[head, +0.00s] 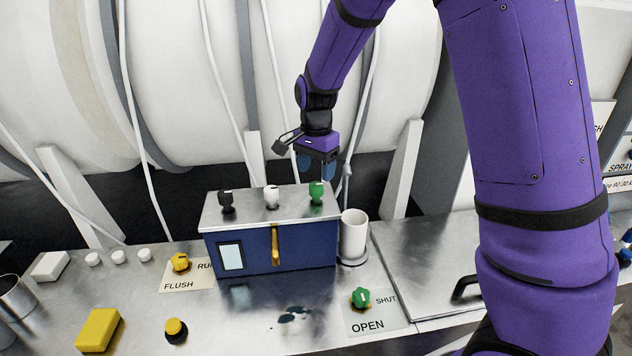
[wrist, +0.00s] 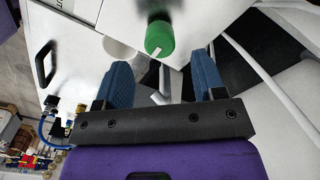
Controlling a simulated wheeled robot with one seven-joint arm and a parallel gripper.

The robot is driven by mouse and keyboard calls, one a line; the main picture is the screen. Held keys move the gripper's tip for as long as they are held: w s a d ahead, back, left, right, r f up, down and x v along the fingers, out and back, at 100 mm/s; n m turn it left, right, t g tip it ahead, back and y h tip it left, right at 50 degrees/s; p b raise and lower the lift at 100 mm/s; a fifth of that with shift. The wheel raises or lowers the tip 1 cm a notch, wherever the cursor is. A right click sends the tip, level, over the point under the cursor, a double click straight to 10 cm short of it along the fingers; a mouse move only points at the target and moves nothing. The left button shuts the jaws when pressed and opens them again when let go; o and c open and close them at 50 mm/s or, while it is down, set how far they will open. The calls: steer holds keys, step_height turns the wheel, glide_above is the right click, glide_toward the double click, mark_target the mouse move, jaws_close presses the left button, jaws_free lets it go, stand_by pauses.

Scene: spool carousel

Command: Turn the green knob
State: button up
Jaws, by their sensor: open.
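A green knob (head: 316,194) stands on the top right of a blue box with a metal lid, beside a white knob (head: 271,197) and a black knob (head: 226,201). In the wrist view a green knob (wrist: 160,37) with a white mark shows just beyond the fingertips. A second green knob (head: 361,298) is on the counter, on a plate marked OPEN and SHUT. My gripper (head: 316,170) is open and empty, just above and behind the box's green knob. In the wrist view its blue fingers (wrist: 160,68) are spread apart, with the knob not between them.
The blue box (head: 290,255) has a yellow handle in front. A white cup (head: 353,236) stands close at its right. A yellow knob (head: 180,263), a yellow button (head: 175,330) and a yellow block (head: 98,330) are on the counter. White cables hang behind.

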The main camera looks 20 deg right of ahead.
mark_target(316, 184)
steer(key=shift+r, duration=2.75)
steer(key=s+d+r+n+t+y, duration=0.1)
steer(key=s+d+r+n, duration=0.2)
steer(key=s+r, duration=0.4)
steer(key=s+d+r+n+t, duration=0.25)
steer(key=s+r, duration=0.25)
steer(key=s, duration=0.3)
steer(key=s+d+r+n+t+h, duration=0.1)
steer(key=s+n, duration=0.5)
steer(key=s, duration=1)
steer(key=shift+d+t, duration=0.2)
steer(key=shift+t, duration=0.15)
